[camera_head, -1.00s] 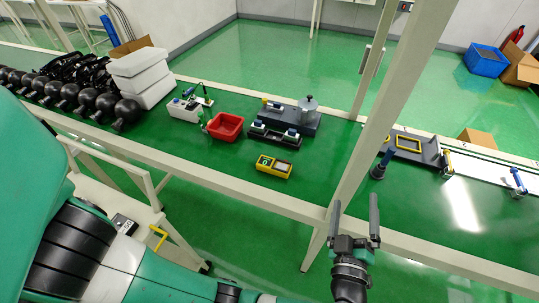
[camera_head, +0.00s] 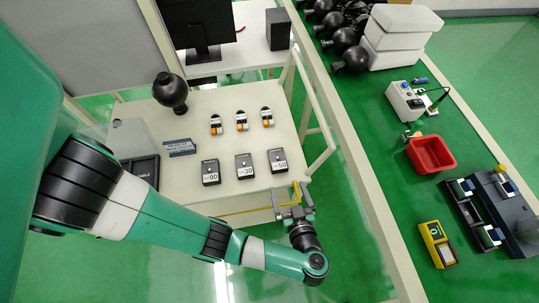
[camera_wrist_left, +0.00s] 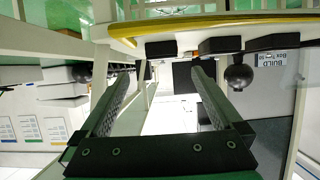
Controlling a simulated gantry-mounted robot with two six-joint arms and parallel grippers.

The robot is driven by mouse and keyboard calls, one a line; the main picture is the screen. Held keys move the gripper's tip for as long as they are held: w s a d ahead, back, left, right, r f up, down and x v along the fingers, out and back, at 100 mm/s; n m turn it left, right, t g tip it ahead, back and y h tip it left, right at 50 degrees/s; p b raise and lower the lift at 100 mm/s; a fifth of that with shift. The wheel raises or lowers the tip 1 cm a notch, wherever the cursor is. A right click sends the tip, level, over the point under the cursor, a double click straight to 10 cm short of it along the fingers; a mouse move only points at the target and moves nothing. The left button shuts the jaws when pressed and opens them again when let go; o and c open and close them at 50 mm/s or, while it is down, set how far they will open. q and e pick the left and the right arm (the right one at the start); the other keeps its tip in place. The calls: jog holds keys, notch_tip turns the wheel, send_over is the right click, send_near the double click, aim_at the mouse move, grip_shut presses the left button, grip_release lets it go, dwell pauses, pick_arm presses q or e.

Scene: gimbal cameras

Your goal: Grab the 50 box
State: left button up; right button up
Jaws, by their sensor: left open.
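The 50 box (camera_head: 277,160) is a small black box with a white "50" label. It lies on the cream side table (camera_head: 215,110), rightmost in a row with the 30 box (camera_head: 246,167) and the 90 box (camera_head: 211,172). My left gripper (camera_head: 288,192) is open and empty just in front of the table's near edge, below and slightly right of the 50 box, not touching it. In the left wrist view its fingers (camera_wrist_left: 160,75) are spread apart; several dark boxes show upside down beyond, their labels unreadable. My right gripper is not in view.
Small orange-and-white items (camera_head: 241,121) stand behind the boxes. A black ball-shaped object (camera_head: 171,91) and a small sign (camera_head: 180,147) are left of them. A cream rail (camera_head: 345,150) separates the side table from the green workbench with a red bin (camera_head: 431,154).

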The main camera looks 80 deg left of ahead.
pick_arm(q)
jog(key=b, duration=0.1)
send_near(279, 163)
jog(key=shift+w+a+f, duration=0.2)
jog(key=shift+a+f, duration=0.9)
jog(key=shift+f, duration=0.15)
jog(key=shift+a+f, duration=0.1)
jog(key=shift+a, duration=0.45)
jog(key=b+x, duration=0.1)
jog(key=x, duration=0.1)
jog(key=r+b+x, duration=0.1)
jog(key=x, duration=0.2)
jog(key=shift+s+a, duration=0.1)
jog(key=shift+a, duration=0.15)
jog(key=c, duration=1.5)
jog(key=shift+r, duration=0.1)
notch_tip(279, 163, up, 4)
jog(key=p, duration=0.3)
jog(key=shift+d, duration=0.1)
jog(key=p+v, duration=0.4)
jog(key=v, duration=0.1)
jog(key=s+r+p+v, duration=0.1)
jog(key=p+v, duration=0.4)
jog(key=v, duration=0.1)
jog(key=a+r+p+v, duration=0.1)
jog(key=p+v, duration=0.4)
jog(key=shift+s+r, duration=0.3)
